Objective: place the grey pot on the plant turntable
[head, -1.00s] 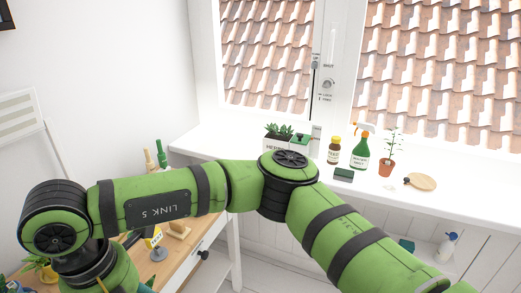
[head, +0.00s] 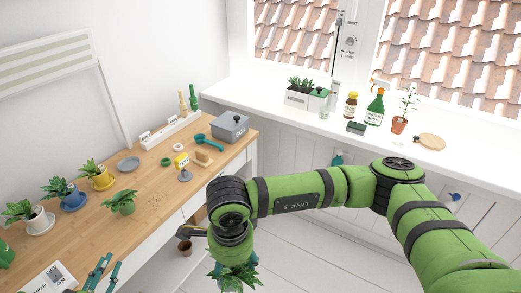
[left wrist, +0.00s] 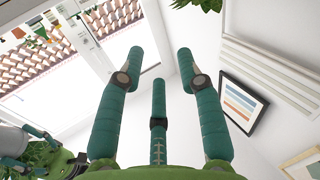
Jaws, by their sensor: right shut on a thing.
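My right gripper (head: 232,268) is low in the head view, in front of the desk. The plant (left wrist: 38,153) also shows beside my right gripper in the left wrist view. The plant turntable appears to be the round wooden disc (head: 431,142) at the right of the white windowsill, with nothing standing on it. My left gripper (head: 98,276) is at the lower left; its fingers (left wrist: 160,75) are spread and empty.
A terracotta pot (head: 399,125), spray bottle (head: 375,107) and dark green block (head: 356,128) stand left of the disc.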

